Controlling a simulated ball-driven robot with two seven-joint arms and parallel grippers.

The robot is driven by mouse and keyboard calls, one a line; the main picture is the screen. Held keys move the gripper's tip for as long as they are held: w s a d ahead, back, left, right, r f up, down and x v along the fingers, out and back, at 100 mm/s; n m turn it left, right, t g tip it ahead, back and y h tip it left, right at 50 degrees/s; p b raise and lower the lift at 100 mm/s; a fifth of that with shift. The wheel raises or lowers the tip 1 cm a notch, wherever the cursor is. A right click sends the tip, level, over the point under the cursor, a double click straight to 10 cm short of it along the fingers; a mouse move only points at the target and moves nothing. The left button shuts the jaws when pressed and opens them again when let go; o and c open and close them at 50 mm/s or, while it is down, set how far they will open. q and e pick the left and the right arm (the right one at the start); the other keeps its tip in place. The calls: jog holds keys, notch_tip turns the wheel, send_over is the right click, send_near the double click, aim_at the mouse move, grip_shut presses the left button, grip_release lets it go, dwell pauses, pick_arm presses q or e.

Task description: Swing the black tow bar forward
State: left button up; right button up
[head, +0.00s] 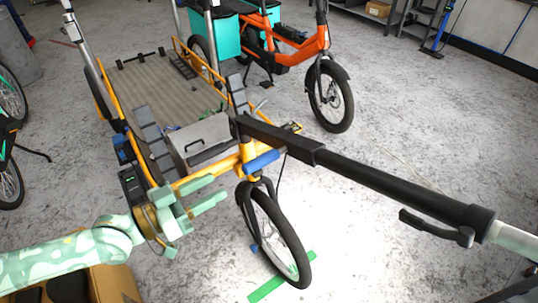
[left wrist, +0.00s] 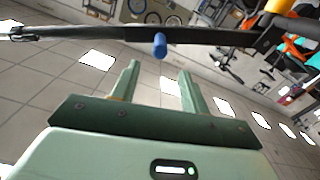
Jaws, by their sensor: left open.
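The black tow bar (head: 385,182) runs from the front of the orange-framed cargo bike (head: 180,186) toward the lower right in the head view. A blue grip (head: 262,162) sits just below the bar near its bike end. My left gripper (head: 219,187) is open and empty, to the lower left of the blue grip and apart from it. In the left wrist view, the tow bar (left wrist: 105,34) crosses the top, and the blue grip (left wrist: 159,45) shows beyond the gap between the fingers (left wrist: 160,80). My right gripper is not in view.
The cargo bike's front wheel (head: 275,238) stands by a green floor strip (head: 282,277). A flat cargo bed (head: 155,90) lies behind. An orange bike (head: 300,55) stands at the back. A cardboard box (head: 118,283) is at the lower left. The floor at right is mostly clear.

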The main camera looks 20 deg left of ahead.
aim_at(278, 153)
pick_arm(q)
jog(key=b+x, duration=0.2)
jog(key=x, duration=1.2)
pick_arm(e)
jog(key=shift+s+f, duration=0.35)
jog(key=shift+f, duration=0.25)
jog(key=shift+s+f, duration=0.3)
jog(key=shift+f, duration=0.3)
pick_arm(q)
jog(key=shift+c, duration=0.4)
